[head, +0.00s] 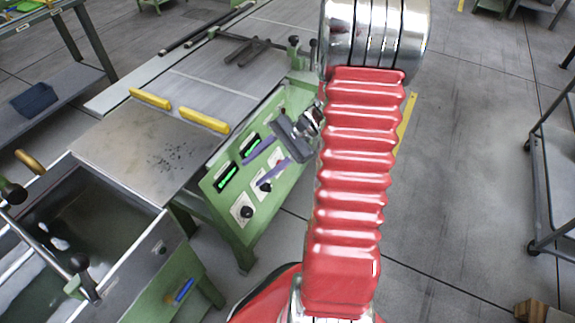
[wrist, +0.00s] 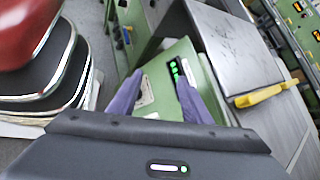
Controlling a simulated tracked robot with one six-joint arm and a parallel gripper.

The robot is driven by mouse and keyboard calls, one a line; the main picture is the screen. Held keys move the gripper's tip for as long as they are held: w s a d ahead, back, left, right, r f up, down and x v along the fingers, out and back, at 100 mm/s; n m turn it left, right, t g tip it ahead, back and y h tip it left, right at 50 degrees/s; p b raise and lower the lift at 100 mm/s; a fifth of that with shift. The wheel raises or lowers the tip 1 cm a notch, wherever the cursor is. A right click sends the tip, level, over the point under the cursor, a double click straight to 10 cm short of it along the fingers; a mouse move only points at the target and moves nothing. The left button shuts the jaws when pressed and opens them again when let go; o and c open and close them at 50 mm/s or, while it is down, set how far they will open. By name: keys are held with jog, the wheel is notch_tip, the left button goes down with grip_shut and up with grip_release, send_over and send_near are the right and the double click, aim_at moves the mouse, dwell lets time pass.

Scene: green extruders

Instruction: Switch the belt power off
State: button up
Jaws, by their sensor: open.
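The green control panel (head: 222,190) is on the side of the machine in the head view. It carries green-lit displays (head: 227,175) and black rotary knobs on white plates, one at the lower left (head: 246,212) and one further right (head: 265,187). I cannot read which one is the belt power switch. My gripper (head: 252,170) is open and empty in front of the panel, its purple fingers pointing at it. In the wrist view the open fingers (wrist: 160,84) span part of the panel (wrist: 172,52); a lit display (wrist: 180,69) shows near the right finger, and a white plate (wrist: 146,93) near the left.
A metal tabletop (head: 140,145) with yellow bars (head: 204,120) lies above the panel. An open green-framed tank (head: 95,225) stands at the left. My red arm covers the middle of the head view. Bare floor lies to the right, with a cart (head: 550,190) at the edge.

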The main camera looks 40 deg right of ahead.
jog(key=s+d+f+m+t+h, duration=0.2)
jog(key=s+d+f+m+t, duration=0.1)
jog(key=d+f+m+t, duration=0.3)
jog(key=s+d+f+m+t+h, duration=0.1)
jog(key=s+d+f+m+t, duration=0.2)
jog(key=d+f+m+t, duration=0.4)
jog(key=d+f+m, duration=0.3)
jog(key=d+f, duration=0.3)
jog(key=d, duration=0.2)
jog(key=shift+s+h, duration=0.4)
jog(key=shift+w, duration=0.1)
jog(key=x, duration=1.3)
jog(key=shift+w+r, duration=0.15)
jog(key=shift+w, duration=0.2)
jog(key=shift+c, duration=0.6)
jog(key=c, duration=0.9)
